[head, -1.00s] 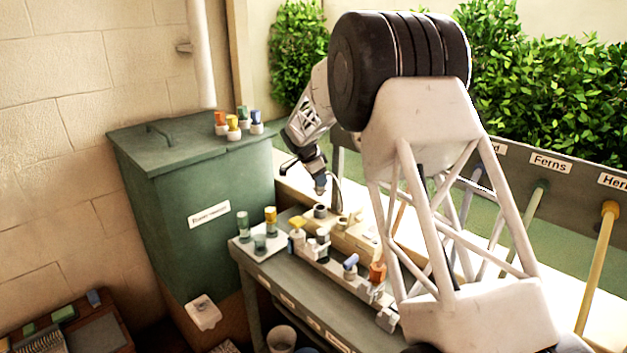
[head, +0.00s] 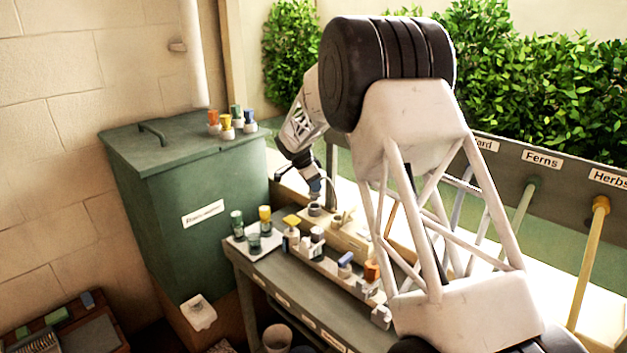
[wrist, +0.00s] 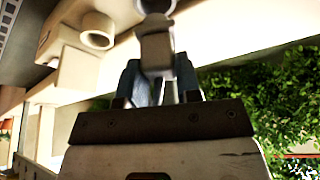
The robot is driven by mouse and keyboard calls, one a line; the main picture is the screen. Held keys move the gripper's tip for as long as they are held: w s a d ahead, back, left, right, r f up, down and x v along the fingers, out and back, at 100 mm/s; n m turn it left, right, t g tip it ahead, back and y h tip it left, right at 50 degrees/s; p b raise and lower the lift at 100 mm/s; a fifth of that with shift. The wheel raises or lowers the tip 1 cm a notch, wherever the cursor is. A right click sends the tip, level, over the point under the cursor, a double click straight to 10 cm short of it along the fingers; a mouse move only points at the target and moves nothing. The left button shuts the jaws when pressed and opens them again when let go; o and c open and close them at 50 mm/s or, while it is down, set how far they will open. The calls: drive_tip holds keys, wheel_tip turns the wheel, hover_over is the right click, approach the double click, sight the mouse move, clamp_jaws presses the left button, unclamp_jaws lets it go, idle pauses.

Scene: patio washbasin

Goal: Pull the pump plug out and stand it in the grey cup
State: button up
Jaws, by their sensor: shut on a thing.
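My gripper (head: 316,192) points down over the beige block (head: 350,238) at the back of the bench, just above a dark round ring (head: 315,209) there. In the wrist view my gripper (wrist: 158,85) has its bluish fingers shut on a grey plug (wrist: 156,50). The plug's far end meets or overlaps a pale round shape at the top edge; I cannot tell whether it is seated in it. A grey-green cup (head: 254,244) stands at the front of the white tray (head: 268,245) on the left. Its inside is too small to read.
A green plug (head: 237,222) and a yellow plug (head: 265,218) stand on the tray. A strip with several coloured plugs (head: 345,260) runs along the bench front. The green bin (head: 215,180) has several plugs on its lid. A labelled rail and hoses stand at the right.

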drive_tip(key=shift+f, duration=1.5)
drive_tip(key=shift+f, duration=0.6)
idle(0.8)
drive_tip(key=o, duration=0.6)
drive_tip(key=shift+o, duration=0.2)
drive_tip(key=v, duration=1.1)
idle(0.8)
idle(0.4)
